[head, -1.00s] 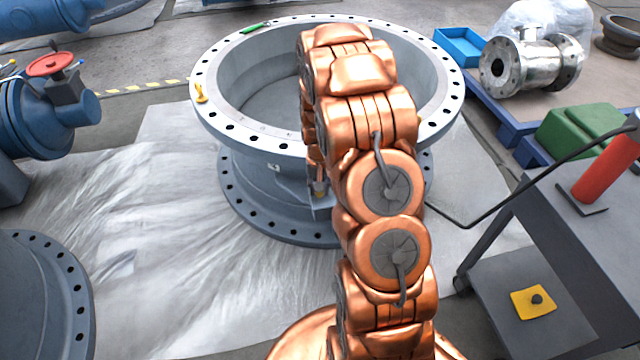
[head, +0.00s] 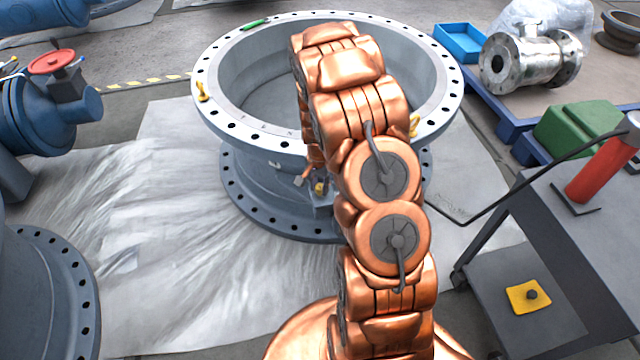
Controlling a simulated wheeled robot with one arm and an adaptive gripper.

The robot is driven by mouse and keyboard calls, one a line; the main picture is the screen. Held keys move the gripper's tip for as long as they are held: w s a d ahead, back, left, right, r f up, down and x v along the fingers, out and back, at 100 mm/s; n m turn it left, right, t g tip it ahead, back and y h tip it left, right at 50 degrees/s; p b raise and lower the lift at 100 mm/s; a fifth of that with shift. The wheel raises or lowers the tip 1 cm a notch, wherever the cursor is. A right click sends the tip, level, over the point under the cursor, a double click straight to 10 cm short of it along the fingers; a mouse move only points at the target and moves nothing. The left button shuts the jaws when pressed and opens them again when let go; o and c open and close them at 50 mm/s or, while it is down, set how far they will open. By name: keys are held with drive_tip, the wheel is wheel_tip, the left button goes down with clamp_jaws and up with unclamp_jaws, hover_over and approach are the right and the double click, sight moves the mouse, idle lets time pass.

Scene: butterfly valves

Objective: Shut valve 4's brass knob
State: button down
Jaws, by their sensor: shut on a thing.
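A large grey flanged valve body (head: 240,180) stands upright in the middle, with a wide bolted ring on top. I cannot make out a valve number. A small brass-coloured part (head: 320,188), possibly the knob, shows low on its near side, beside a bracket. My copper arm rises in front of the valve, bends over its rim and hides much of its right side. The arm's far end comes down close to the brass part.
A blue valve with a red handwheel (head: 52,61) stands at left. At right are a grey cart (head: 590,230) with a red cylinder (head: 602,160), a green box (head: 580,130) and a steel flanged pipe (head: 525,62). Sheeting covers open floor left of the valve.

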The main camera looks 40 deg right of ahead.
sight(320, 187)
idle(0.3)
drive_tip(key=c, duration=0.8)
unclamp_jaws()
drive_tip(key=shift+c, duration=0.2)
wheel_tip(320, 187, up, 12)
